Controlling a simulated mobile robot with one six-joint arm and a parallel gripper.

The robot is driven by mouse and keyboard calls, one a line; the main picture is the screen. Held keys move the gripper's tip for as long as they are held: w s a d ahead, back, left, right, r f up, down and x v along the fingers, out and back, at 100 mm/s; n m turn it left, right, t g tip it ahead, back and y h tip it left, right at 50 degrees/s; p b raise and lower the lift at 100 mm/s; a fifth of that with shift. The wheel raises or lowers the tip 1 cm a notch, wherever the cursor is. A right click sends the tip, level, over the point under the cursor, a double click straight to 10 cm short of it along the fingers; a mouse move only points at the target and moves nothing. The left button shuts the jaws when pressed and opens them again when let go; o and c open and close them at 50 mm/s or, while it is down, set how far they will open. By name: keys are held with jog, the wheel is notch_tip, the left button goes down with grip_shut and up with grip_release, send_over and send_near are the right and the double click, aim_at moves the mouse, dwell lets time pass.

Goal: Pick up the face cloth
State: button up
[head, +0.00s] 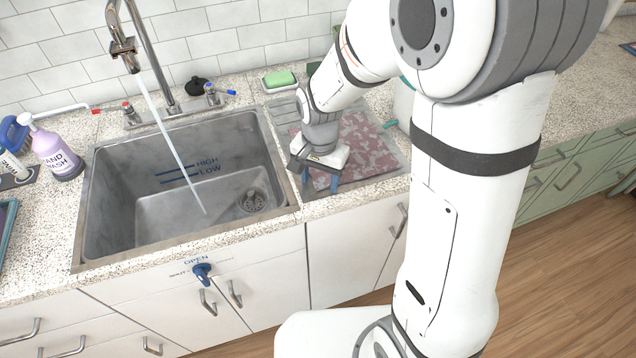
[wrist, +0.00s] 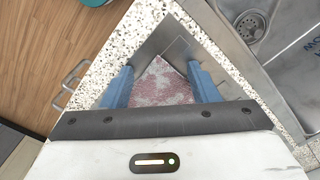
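The face cloth (head: 366,148) is pink and white with a mottled pattern. It lies flat on the grey metal drainboard (head: 390,165) to the right of the sink in the head view. My gripper (head: 320,184) is over the drainboard near the cloth's front left part, pointing down. In the wrist view, a corner of the cloth (wrist: 161,86) shows between the two blue fingers of my gripper (wrist: 160,68). The fingers are apart with nothing held between them. The rest of the cloth is hidden by the gripper body there. I cannot tell the exact height above it.
The sink (head: 130,180) is left of the drainboard, with water running from the faucet (head: 140,50). A green soap bar (head: 279,78) on a dish stands behind. A hand wash bottle (head: 55,150) is at far left. The counter's front edge is close to the gripper.

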jog(key=c, duration=1)
jog(key=shift+c, duration=0.5)
jog(key=shift+r, duration=0.25)
grip_shut()
notch_tip(320, 180, up, 12)
jog(key=p, duration=0.8)
jog(key=shift+f+p, duration=0.25)
jog(key=shift+p, duration=0.1)
notch_tip(320, 180, up, 18)
jog(key=p, duration=0.8)
